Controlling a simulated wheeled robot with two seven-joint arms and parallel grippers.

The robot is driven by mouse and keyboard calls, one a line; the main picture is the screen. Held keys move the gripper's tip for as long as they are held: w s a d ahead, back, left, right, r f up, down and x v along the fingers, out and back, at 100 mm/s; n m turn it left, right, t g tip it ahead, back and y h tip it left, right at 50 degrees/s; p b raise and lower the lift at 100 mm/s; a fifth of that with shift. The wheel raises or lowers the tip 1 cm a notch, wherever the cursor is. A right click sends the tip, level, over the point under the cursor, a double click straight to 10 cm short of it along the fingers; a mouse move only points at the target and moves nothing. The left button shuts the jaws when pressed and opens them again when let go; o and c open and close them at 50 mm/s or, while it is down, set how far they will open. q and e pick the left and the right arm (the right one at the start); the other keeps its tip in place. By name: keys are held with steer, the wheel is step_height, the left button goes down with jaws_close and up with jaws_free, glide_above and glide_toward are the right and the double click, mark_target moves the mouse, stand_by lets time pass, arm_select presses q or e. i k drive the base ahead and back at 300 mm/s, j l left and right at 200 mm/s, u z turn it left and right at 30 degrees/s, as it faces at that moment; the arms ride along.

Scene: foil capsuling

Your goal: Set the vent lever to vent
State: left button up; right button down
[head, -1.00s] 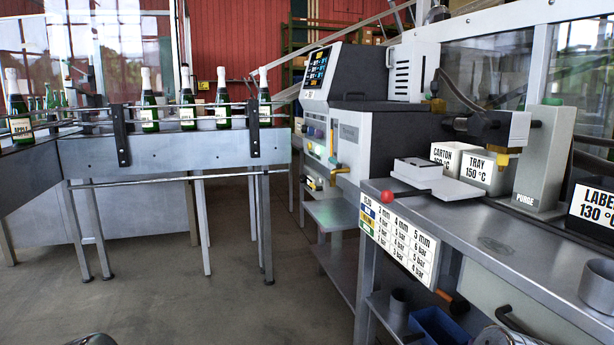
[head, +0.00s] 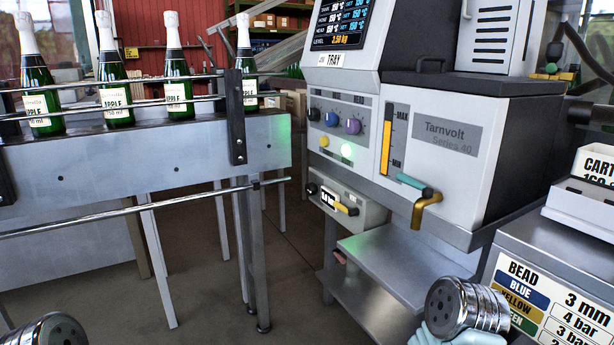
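The grey Tarnvolt machine (head: 450,130) stands right of centre. Below its knobs a small grey box (head: 369,214) carries a display and a short yellow lever (head: 345,209), which slopes down to the right. A teal-handled lever (head: 411,184) sits above a brass spout (head: 425,208) on the machine's front. No vent marking is readable, so I cannot tell for certain which of these is the vent lever.
Bottles (head: 177,75) stand on a railed conveyor (head: 150,150) at left. A metal shelf (head: 385,262) lies under the machine. A bench with a bead chart (head: 540,310) is at lower right. Floor between conveyor and machine is open.

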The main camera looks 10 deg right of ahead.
mark_target(354, 212)
steer(key=i+j, duration=0.75)
steer(key=i, duration=0.25)
steer(key=l+z, duration=0.05)
